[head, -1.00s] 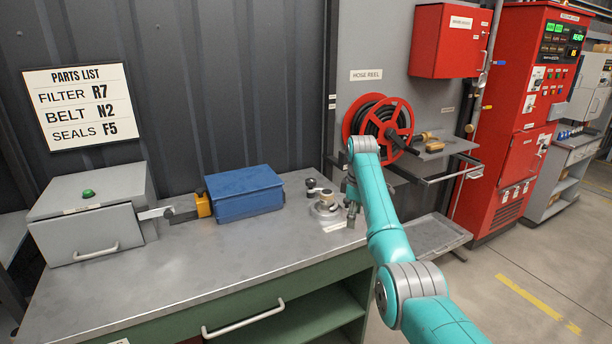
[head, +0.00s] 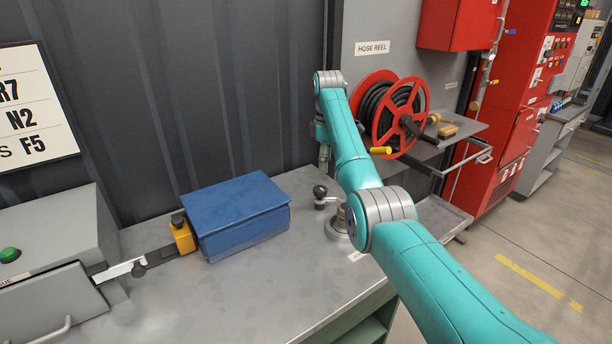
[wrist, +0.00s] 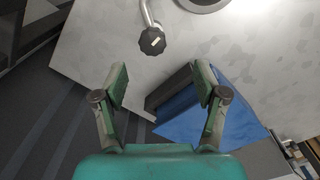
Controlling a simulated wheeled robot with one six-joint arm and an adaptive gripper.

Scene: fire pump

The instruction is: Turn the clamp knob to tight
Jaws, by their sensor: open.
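A black lobed knob (wrist: 152,41) with a pale mark sits on a bent metal arm in the wrist view; it also shows in the head view (head: 320,191) beside a round-based metal fixture (head: 336,232). I take it as the clamp knob. A smaller black knob (head: 178,217) tops a yellow block (head: 183,238) by the blue box; I cannot rule that one out. My gripper (wrist: 160,80) is open and empty, with the lobed knob beyond its fingertips, not between them. In the head view my gripper is mostly hidden by my arm, at the bench's back edge.
A blue box (head: 238,220) stands on the grey bench left of the fixture, and shows under my right finger in the wrist view (wrist: 190,118). A grey box with a green button (head: 10,255) is at far left. The hose reel (head: 395,115) is behind my arm. The front bench top is clear.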

